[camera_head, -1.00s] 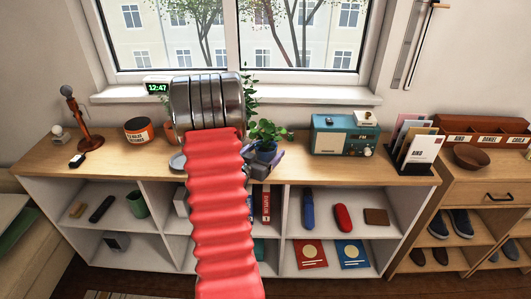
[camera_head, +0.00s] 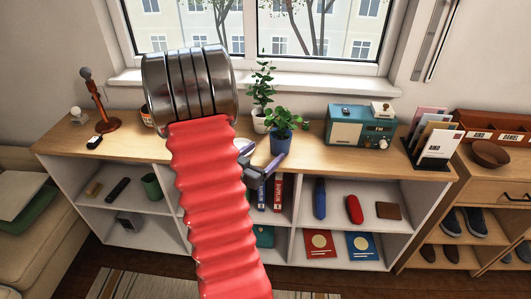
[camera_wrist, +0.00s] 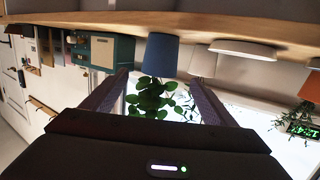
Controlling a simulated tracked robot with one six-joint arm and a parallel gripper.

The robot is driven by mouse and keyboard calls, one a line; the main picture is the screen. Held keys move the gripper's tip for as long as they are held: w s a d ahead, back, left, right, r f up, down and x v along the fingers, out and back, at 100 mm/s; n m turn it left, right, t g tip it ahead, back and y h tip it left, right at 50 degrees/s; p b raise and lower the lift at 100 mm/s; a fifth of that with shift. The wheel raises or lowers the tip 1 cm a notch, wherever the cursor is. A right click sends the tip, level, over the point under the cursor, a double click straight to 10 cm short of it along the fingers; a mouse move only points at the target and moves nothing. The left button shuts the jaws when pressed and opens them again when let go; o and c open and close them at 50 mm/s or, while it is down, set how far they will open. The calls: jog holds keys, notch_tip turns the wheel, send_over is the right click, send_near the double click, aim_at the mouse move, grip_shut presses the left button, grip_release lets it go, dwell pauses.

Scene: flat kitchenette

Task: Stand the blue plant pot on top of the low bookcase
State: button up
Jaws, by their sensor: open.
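The blue plant pot (camera_head: 281,143) with its leafy green plant stands upright on the wooden top of the low bookcase (camera_head: 310,138), near the front edge. My gripper (camera_head: 262,165) is at the front edge, just left of and in front of the pot, partly hidden behind my red arm sleeve. In the wrist view, which is upside down, my gripper (camera_wrist: 160,80) is open. The blue pot (camera_wrist: 160,53) shows just beyond the fingertips, and its leaves show in the gap between the fingers. No finger visibly grips the pot.
A white-potted plant (camera_head: 260,118) stands behind the blue pot. A teal radio (camera_head: 360,126) and a letter holder (camera_head: 432,148) stand to the right. A microphone stand (camera_head: 98,108) is at the left. The top between pot and radio is clear.

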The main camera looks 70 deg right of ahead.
jog(key=shift+w, duration=0.1)
dwell(0.7)
jog(key=w+a+r+n+t+y, duration=0.1)
jog(key=w+a+r+n+t, duration=0.2)
jog(key=w, duration=0.5)
jog(key=w+a+r+n+t+y, duration=0.1)
jog(key=w+a+t, duration=0.3)
jog(key=w, duration=0.5)
jog(key=w+a+r+n+t+y, duration=0.2)
jog(key=w+a+n+t+y, duration=0.1)
jog(key=w+a, duration=0.4)
jog(key=w+a+r+n+t+y, duration=0.25)
jog(key=w+a, duration=0.25)
jog(key=a, duration=0.4)
jog(key=s+a+r+n+y, duration=0.1)
jog(key=a+r+n+y, duration=0.15)
jog(key=a, duration=0.85)
jog(key=s+a+r+n+y, duration=0.2)
jog(key=a+n+y, duration=0.2)
jog(key=a, duration=0.6)
jog(key=s+a+n+g+y, duration=0.1)
jog(key=s+a+n, duration=0.1)
jog(key=s+a, duration=0.2)
jog(key=s+a+r+n+g, duration=0.1)
jog(key=s+a+n+g, duration=0.1)
jog(key=s+a, duration=0.3)
jog(key=s, duration=0.4)
jog(key=shift+s+r+n+y, duration=0.15)
jog(key=shift+s+n+y, duration=0.15)
jog(key=shift+y, duration=0.1)
